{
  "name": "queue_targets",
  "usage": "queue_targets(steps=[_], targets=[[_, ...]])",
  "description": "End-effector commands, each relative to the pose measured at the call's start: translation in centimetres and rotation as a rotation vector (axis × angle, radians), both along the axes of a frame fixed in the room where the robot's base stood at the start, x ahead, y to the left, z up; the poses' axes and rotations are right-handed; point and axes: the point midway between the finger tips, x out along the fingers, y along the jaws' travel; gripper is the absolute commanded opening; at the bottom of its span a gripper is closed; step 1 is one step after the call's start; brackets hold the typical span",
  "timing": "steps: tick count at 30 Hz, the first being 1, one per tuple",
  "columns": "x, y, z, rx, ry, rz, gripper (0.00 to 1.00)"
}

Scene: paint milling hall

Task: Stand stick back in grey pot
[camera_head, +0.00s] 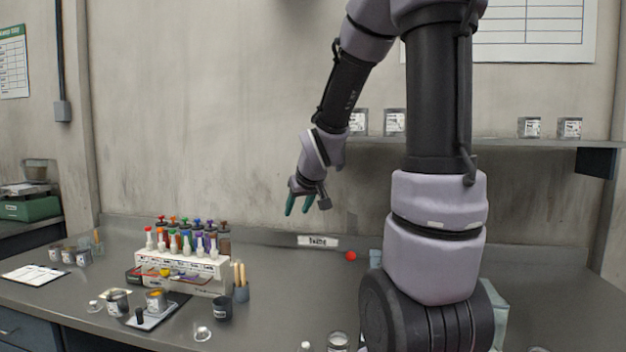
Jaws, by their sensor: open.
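A small grey pot (241,294) stands on the bench just right of the white bottle rack. Light wooden sticks (239,272) stand upright in it; their exact number is hard to tell. I cannot make out a loose stick lying on the bench; part of the bench is hidden behind my arm. My gripper (297,210) has teal fingers, apart and empty, pointing down. It is in the air near the back wall, above and right of the grey pot, well clear of it.
A white rack (182,264) of coloured bottles stands left of the pot. A dark cup (222,308) is just in front of it. An open tin (156,300) and a small glass (202,333) are nearby. A red ball (351,256) lies right; bench between is mostly clear.

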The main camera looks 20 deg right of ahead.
Motion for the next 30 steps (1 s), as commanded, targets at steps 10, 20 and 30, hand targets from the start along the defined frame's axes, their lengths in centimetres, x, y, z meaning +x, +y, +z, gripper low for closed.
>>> queue_targets(steps=[10,20,30], targets=[[-14.3,2.8,9.2,0.285,0.103,-0.192,0.47],[-20.4,4.5,10.8,0.435,0.173,-0.223,0.47],[-20.4,4.5,10.8,0.435,0.173,-0.224,0.47]])
